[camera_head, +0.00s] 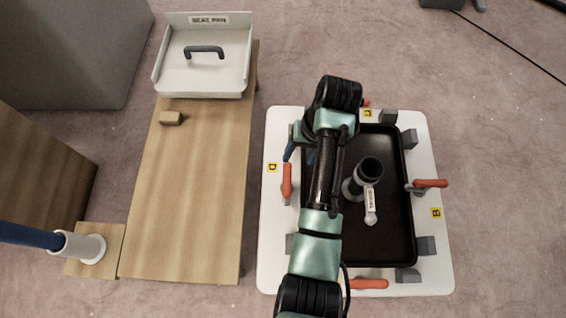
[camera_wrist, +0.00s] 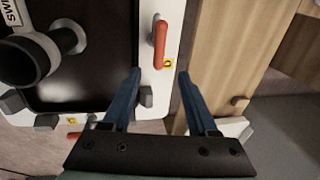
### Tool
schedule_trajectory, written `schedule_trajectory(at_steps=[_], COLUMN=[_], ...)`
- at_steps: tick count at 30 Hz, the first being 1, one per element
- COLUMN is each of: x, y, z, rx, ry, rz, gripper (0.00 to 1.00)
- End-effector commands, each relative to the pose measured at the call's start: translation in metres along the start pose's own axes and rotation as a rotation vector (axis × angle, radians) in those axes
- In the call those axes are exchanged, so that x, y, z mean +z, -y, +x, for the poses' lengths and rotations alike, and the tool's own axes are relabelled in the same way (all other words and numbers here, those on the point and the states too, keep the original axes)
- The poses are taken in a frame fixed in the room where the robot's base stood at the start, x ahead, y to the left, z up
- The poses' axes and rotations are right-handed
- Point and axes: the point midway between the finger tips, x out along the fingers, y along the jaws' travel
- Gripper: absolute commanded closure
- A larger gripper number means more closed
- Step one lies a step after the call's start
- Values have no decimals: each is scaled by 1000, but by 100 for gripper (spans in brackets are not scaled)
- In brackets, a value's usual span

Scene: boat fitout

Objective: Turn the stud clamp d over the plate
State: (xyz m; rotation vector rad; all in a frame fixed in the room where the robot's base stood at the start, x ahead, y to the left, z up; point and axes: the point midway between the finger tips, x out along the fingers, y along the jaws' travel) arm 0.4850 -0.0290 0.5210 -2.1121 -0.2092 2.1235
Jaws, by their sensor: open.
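The stud clamp d shows as a red handle (camera_head: 287,180) on the left side of the white frame, by a yellow label (camera_head: 272,167). The handle runs along the frame's edge beside the black plate (camera_head: 390,215), not across it. In the wrist view the red handle (camera_wrist: 161,38) stands just beyond my fingertips, with the yellow label (camera_wrist: 168,63) near its lower end. My gripper (camera_wrist: 159,74) is open and empty, its blue fingers to either side of the handle's line. In the head view my gripper (camera_head: 299,157) is by the handle's upper end, partly hidden by my arm.
The plate carries a dark upright tube (camera_head: 369,170) with a white tag. Other red handles sit at the right (camera_head: 430,184), bottom (camera_head: 368,284) and top of the white frame (camera_head: 273,250). Grey blocks line the plate. A wooden bench (camera_head: 195,190) with a white tray (camera_head: 235,75) stands left.

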Motion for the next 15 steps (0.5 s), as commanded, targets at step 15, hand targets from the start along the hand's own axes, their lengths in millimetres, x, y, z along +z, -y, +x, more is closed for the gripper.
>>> schedule_trajectory(at_steps=[15], x=[-1], y=[-1], z=[100], rx=[1], ry=[-2], rz=[-2], gripper=[41])
